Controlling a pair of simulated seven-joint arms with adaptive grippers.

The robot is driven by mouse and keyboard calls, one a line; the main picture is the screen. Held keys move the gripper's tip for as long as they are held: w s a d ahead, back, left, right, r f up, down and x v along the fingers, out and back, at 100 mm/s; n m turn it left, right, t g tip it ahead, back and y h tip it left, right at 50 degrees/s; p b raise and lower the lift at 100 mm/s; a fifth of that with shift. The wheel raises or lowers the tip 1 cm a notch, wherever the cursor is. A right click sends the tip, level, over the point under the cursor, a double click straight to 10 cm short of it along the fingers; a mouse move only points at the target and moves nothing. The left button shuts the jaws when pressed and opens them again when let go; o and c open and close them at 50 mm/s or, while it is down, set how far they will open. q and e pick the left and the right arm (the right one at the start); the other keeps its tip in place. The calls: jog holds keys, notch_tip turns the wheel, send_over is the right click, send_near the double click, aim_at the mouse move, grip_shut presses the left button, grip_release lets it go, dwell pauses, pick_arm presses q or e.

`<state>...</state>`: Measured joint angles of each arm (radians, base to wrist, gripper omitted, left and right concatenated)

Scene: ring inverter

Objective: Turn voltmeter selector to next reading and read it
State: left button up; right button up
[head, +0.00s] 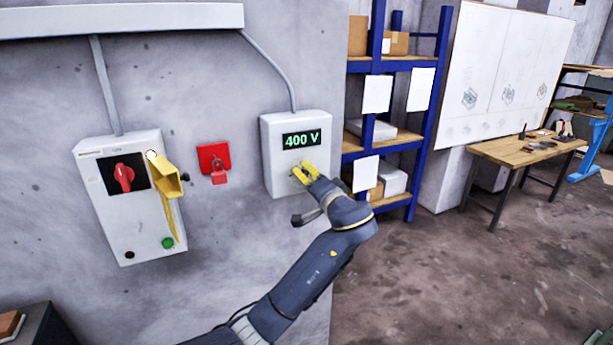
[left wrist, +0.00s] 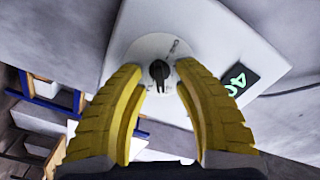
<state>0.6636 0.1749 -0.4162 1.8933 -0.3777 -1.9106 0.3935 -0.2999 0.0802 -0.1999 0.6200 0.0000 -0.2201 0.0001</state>
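The voltmeter (head: 281,130) is a white box on the grey wall, and its display (head: 301,138) reads 400 V in green. The black selector knob (left wrist: 159,70) sits on a round pale dial in the left wrist view. My left gripper (head: 305,170) is at the lower part of the voltmeter and hides most of the knob in the head view. In the left wrist view its yellow fingers (left wrist: 158,75) are apart, one on each side of the knob, with gaps visible between them and it. My right gripper is not in view.
Left on the wall is a white switch box (head: 138,220) with a red rotary switch (head: 123,177) and a yellow flap (head: 168,185). Blue shelving (head: 430,120) and a wooden table (head: 520,150) stand at right, with open floor in front.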

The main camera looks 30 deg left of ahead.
pick_arm(q)
jog(key=shift+o, duration=0.2)
jog(key=shift+w+a, duration=0.15)
grip_shut()
jog(key=shift+m, duration=0.3)
jog(key=m, duration=0.3)
jog(key=shift+f, duration=0.15)
jog(key=shift+m, duration=1.5)
jog(key=shift+c, duration=0.2)
grip_release()
